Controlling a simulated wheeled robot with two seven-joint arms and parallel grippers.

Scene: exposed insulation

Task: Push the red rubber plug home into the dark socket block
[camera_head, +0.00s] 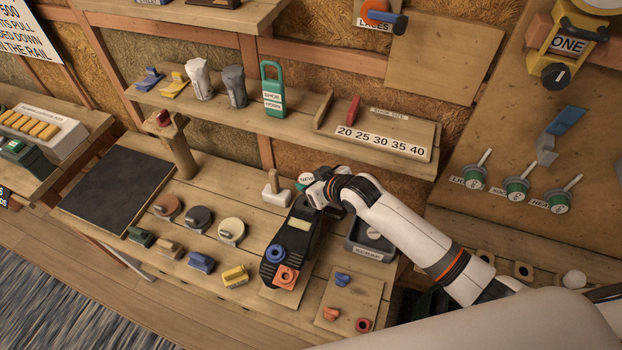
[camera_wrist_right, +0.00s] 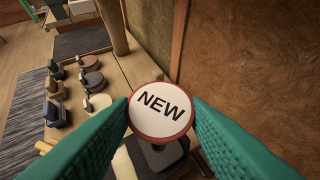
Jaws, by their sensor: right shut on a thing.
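In the wrist view, a round red-rimmed piece with a white face marked NEW (camera_wrist_right: 160,110) sits between my two green fingers; it looks like the red rubber plug. My right gripper (camera_wrist_right: 162,104) is shut on its rim. A dark block (camera_wrist_right: 155,158) shows just below it, and I cannot tell whether the plug touches it. In the head view, the NEW face (camera_head: 306,179) shows beside my right gripper (camera_head: 312,192), at the rear of a black block (camera_head: 292,240) with blue and orange rings at its front. My left gripper is not seen.
Round knobs (camera_head: 199,217) and small coloured blocks line the bench to the left, with a dark mat (camera_head: 115,190) beyond. A grey tray (camera_head: 362,246) lies right of the black block. A shelf (camera_head: 215,115) with cups and a green tag runs behind.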

